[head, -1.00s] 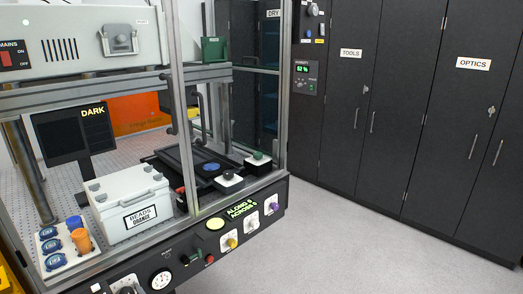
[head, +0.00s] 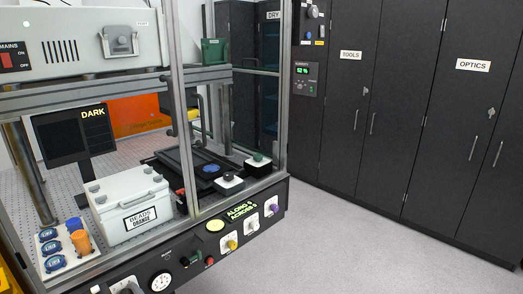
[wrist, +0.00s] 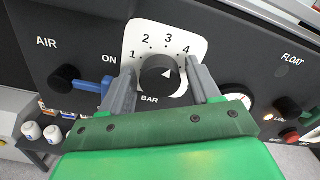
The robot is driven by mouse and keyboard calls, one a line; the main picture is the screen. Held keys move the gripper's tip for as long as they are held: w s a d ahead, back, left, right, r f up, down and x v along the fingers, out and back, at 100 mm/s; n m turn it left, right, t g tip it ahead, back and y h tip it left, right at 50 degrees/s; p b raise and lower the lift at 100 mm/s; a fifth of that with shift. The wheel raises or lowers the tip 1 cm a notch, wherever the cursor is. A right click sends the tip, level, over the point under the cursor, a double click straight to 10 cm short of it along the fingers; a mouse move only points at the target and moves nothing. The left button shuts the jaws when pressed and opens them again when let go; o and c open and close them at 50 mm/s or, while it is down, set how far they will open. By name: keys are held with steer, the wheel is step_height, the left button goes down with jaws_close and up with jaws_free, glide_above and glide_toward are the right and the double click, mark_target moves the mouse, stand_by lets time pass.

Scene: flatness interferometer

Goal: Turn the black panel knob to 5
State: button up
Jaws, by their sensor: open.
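The black panel knob (wrist: 160,76) sits on a white dial plate (wrist: 135,40) marked 2, 3 and 4, with BAR below, in the wrist view. A small white pointer mark on the knob faces up and right, roughly toward the 4. The 5 is not visible; my right finger covers that side of the plate. My gripper (wrist: 161,72) is open, with one grey finger on each side of the knob. I cannot tell whether the fingers touch it. In the head view, the dial plate (head: 126,286) shows only partly at the bottom edge; my gripper is not seen there.
Left of the knob is a blue-handled AIR valve (wrist: 87,85) beside ON. To the right are a round white gauge (wrist: 238,98), a FLOAT lever and a red button (wrist: 290,136). A floor (head: 350,235) lies open before dark cabinets (head: 400,130).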

steer(key=c, duration=0.8)
steer(key=m, duration=1.1)
steer(key=shift+m, duration=0.3)
steer(key=o, duration=0.8)
steer(key=shift+o, duration=0.2)
steer(key=shift+s, duration=0.1)
